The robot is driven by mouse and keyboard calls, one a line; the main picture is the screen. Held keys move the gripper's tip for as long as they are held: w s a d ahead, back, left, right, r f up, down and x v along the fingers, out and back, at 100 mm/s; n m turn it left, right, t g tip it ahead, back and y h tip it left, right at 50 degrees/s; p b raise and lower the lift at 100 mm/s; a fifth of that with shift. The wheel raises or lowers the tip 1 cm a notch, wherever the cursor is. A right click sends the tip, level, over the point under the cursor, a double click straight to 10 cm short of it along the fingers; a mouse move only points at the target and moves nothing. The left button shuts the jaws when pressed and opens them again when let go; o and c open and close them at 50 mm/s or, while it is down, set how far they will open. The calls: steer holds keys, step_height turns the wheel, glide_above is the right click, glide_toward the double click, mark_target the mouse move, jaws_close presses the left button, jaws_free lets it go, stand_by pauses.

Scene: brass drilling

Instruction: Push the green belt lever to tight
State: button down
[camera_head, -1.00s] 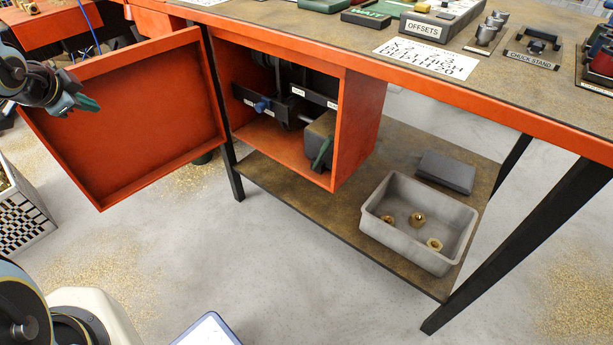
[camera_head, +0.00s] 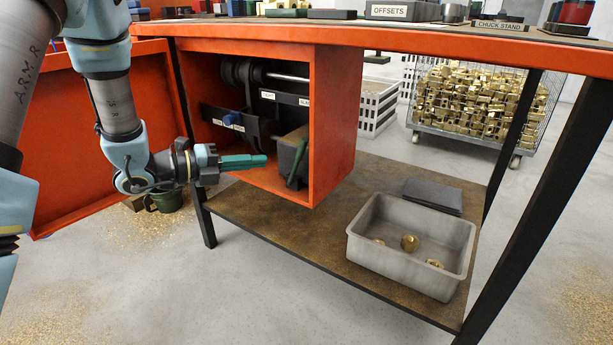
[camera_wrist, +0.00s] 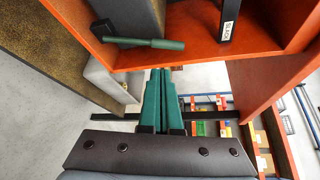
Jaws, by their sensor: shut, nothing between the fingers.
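The green belt lever (camera_head: 298,164) is a slim dark green handle on the front of a dark box inside the orange cabinet (camera_head: 334,140). In the wrist view the lever (camera_wrist: 150,43) lies crosswise, just beyond the fingertips and apart from them. A white label (camera_head: 268,95) reads TIGHT; a second label (camera_head: 305,101), partly hidden, reads SLACK in the wrist view (camera_wrist: 227,29). My gripper (camera_head: 262,161) has green fingers, shut and empty, pointing right at the cabinet's open front, left of the lever. The fingers (camera_wrist: 160,72) also show shut in the wrist view.
The orange door (camera_head: 95,130) stands open at the left, behind my arm. A blue knob (camera_head: 229,118) sits inside the cabinet. A grey bin (camera_head: 400,268) with brass parts and a dark slab (camera_head: 433,195) rest on the lower shelf (camera_head: 270,225). Floor in front is clear.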

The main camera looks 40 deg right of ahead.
mark_target(297, 160)
steer(key=shift+s+d+g, duration=0.1)
steer(key=shift+s+g, duration=0.2)
steer(key=shift+f, duration=0.1)
steer(key=b+x, duration=0.1)
steer(key=x, duration=0.9)
steer(key=shift+w+b, duration=0.1)
steer(key=shift+b, duration=0.3)
steer(key=shift+w, duration=0.1)
steer(key=shift+w, duration=0.2)
steer(key=shift+w+n, duration=0.3)
steer(key=shift+w, duration=0.05)
steer(key=w+a+n+h+b, duration=0.2)
steer(key=w+n+h+b, duration=0.1)
steer(key=w+n, duration=0.2)
steer(key=shift+w+r+g, duration=0.25)
steer(key=shift+w+g, duration=0.15)
steer(key=shift+w, duration=0.35)
